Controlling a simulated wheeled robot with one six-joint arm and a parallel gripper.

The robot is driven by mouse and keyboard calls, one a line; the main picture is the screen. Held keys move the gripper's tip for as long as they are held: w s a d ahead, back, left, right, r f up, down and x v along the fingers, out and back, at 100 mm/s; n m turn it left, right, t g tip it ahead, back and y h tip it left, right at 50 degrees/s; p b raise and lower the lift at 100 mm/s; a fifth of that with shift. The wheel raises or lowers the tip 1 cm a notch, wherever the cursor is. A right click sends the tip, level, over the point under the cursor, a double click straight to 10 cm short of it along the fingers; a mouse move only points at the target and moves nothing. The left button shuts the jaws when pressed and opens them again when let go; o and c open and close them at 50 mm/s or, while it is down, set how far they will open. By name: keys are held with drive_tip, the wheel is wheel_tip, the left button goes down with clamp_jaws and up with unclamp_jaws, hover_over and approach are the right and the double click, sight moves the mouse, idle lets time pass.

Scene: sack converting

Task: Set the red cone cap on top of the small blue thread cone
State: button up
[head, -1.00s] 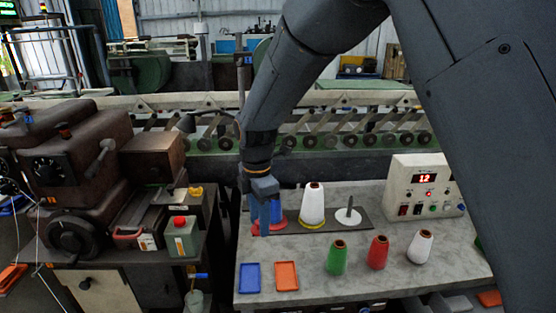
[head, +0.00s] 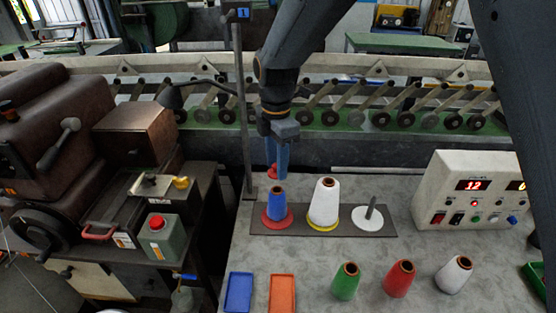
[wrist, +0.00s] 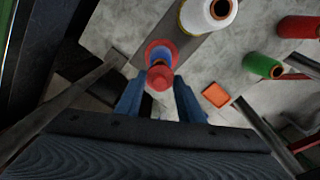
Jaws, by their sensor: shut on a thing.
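The small blue thread cone (head: 277,205) stands upright on a round red base (head: 277,221) at the left of a dark strip on the table. My gripper (head: 277,168) is shut on the red cone cap (head: 271,172) and holds it above or beyond the cone. The cap and cone look apart in the head view. In the wrist view the cap (wrist: 160,76) sits between my blue fingertips (wrist: 160,85). It partly covers the blue cone (wrist: 159,54) and its red base there.
A white cone (head: 324,202) on a yellow base stands right of the blue cone, then an empty spindle (head: 370,214). Green (head: 345,282), red (head: 399,279) and white cones stand in front. A thin pole (head: 240,120) rises behind left. A control box (head: 470,195) stands right.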

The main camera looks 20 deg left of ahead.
drive_tip(key=shift+f+b, duration=1)
drive_tip(key=shift+f, duration=1.4)
drive_tip(key=shift+f, duration=0.6)
drive_tip(key=o, duration=1.1)
drive_tip(key=shift+r+b, duration=1.2)
drive_tip(key=shift+r, duration=2.75)
drive_tip(key=shift+d, duration=0.15)
